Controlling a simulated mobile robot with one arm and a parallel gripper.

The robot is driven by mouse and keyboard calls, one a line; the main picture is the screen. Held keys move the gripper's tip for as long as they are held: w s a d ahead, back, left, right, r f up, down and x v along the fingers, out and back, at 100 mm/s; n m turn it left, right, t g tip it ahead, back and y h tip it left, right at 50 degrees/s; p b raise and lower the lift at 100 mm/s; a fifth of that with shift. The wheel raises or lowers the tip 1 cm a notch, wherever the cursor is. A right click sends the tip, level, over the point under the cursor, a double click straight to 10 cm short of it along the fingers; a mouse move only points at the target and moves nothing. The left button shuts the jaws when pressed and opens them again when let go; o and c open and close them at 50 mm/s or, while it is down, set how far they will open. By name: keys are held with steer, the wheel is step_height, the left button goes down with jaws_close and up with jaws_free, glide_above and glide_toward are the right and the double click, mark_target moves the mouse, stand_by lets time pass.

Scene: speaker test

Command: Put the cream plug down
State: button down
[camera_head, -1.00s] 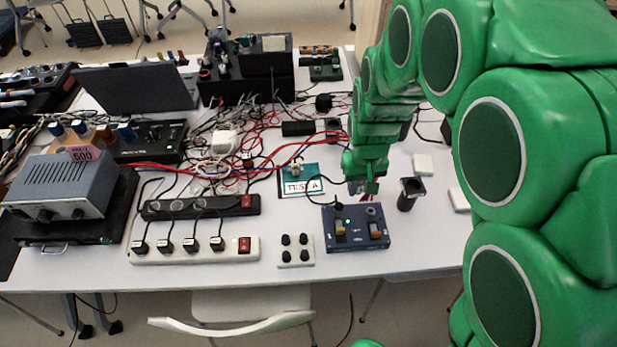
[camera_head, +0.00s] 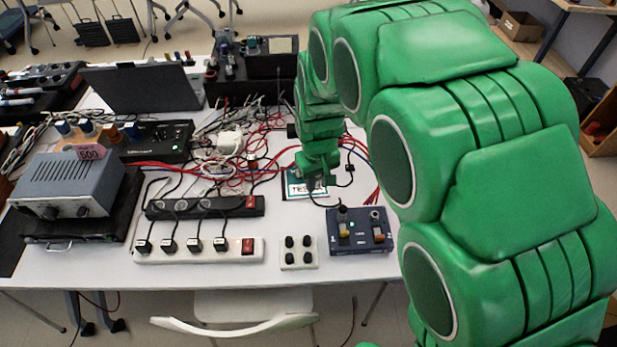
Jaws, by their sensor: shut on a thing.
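My gripper (camera_head: 316,186) is low over the teal mat (camera_head: 288,182) with its "TEST A" card, and hides the mat's right part. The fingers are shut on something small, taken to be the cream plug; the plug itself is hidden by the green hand. I cannot tell whether it touches the mat. A thin dark cable runs near the fingertips towards the blue box (camera_head: 361,241), just in front and to the right.
A white power strip (camera_head: 190,253) with black plugs and a dark strip (camera_head: 235,207) lie to the left. A small white block with black knobs (camera_head: 299,259) stands in front. Tangled cables (camera_head: 235,150) lie behind. My arm covers the table's right side.

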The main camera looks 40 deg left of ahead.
steer(key=shift+w+a+f, duration=0.95)
steer(key=shift+a+f, duration=0.35)
steer(key=shift+w+a+f, duration=0.95)
steer(key=shift+a+f, duration=0.3)
steer(key=shift+f, duration=0.1)
steer(key=shift+w+a+f, duration=0.95)
steer(key=shift+a+f, duration=0.35)
steer(key=shift+f, duration=1.6)
steer(key=shift+f, duration=0.15)
steer(key=c, duration=0.9)
jaws_free()
steer(key=shift+o, duration=0.2)
step_height(320, 180, up, 12)
